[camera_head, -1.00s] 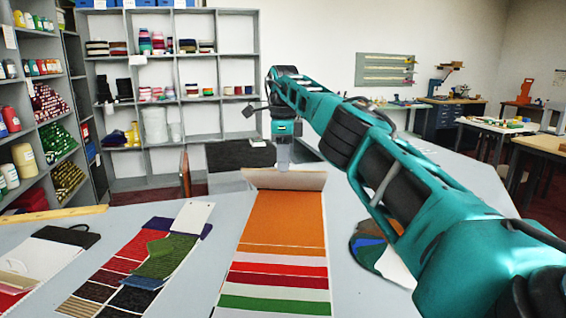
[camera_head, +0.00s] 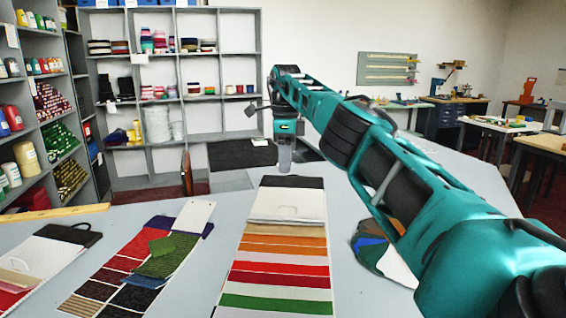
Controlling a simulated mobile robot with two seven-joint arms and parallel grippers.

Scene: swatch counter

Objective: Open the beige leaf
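The swatch book (camera_head: 276,268) lies on the counter in front of me, with a black strip (camera_head: 292,182) at its far end. A smooth pale area (camera_head: 287,205) lies below that strip, with a small curved line on it; I cannot tell whether this is the beige leaf. Nearer me come narrow orange, white, red and green bands. My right gripper (camera_head: 284,167) points down just beyond the book's far end, apart from the pale area. Its fingers are small and seen edge-on, so their opening is unclear. My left gripper is out of view.
Another swatch strip (camera_head: 130,278) and a white folder (camera_head: 43,256) lie to the left. A rounded multicoloured piece (camera_head: 378,250) lies right of the book, partly behind my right arm. Grey counter (camera_head: 215,265) shows between the sample sets. Shelves stand behind.

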